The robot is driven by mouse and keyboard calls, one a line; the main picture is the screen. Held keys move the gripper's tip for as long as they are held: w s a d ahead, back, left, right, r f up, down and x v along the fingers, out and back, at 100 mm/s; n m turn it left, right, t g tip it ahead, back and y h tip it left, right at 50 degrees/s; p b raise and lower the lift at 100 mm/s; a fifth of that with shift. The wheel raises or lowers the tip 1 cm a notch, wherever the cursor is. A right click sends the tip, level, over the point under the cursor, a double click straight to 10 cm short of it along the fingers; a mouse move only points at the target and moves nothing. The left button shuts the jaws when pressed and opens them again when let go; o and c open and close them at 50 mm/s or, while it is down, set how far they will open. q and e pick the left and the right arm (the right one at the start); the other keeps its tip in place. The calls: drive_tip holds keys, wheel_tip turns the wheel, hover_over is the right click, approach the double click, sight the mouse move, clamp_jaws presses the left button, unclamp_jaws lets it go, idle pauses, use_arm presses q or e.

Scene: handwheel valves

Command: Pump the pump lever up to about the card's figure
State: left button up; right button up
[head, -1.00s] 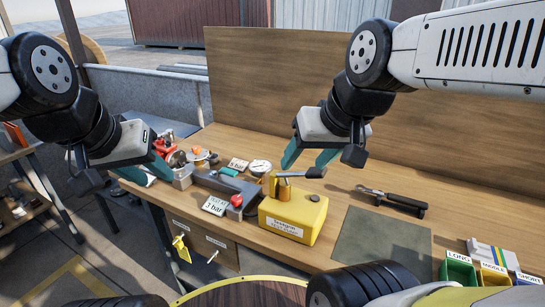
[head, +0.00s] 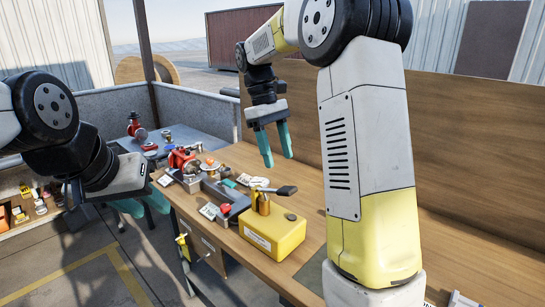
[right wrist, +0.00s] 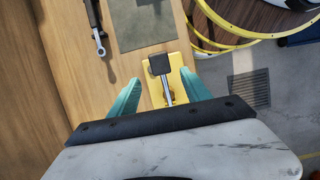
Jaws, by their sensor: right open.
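The pump is a yellow box (head: 272,236) on the bench, with a brass post and a lever ending in a black grip (head: 285,190). The lever lies near level. My right gripper (head: 276,147) is open and empty, fingers pointing down above and behind the lever. In the right wrist view the lever's black grip (right wrist: 160,64) shows between and beyond the two teal fingers, apart from them. A white card (head: 209,210) stands left of the pump; its figure is too small to read now. My left gripper (head: 143,205) is open and empty, off the bench's left front side.
A grey block with a red knob (head: 225,209) sits beside the pump. Red and metal valve parts (head: 184,160) crowd the bench's left end. A grey mat (right wrist: 146,24) and a black-handled tool (right wrist: 96,28) lie beyond the pump. My right arm hides the bench's right part.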

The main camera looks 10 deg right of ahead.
sight(286, 188)
drive_tip(key=shift+x, duration=4.2)
drive_tip(key=shift+w, duration=0.1)
drive_tip(key=c, duration=1.1)
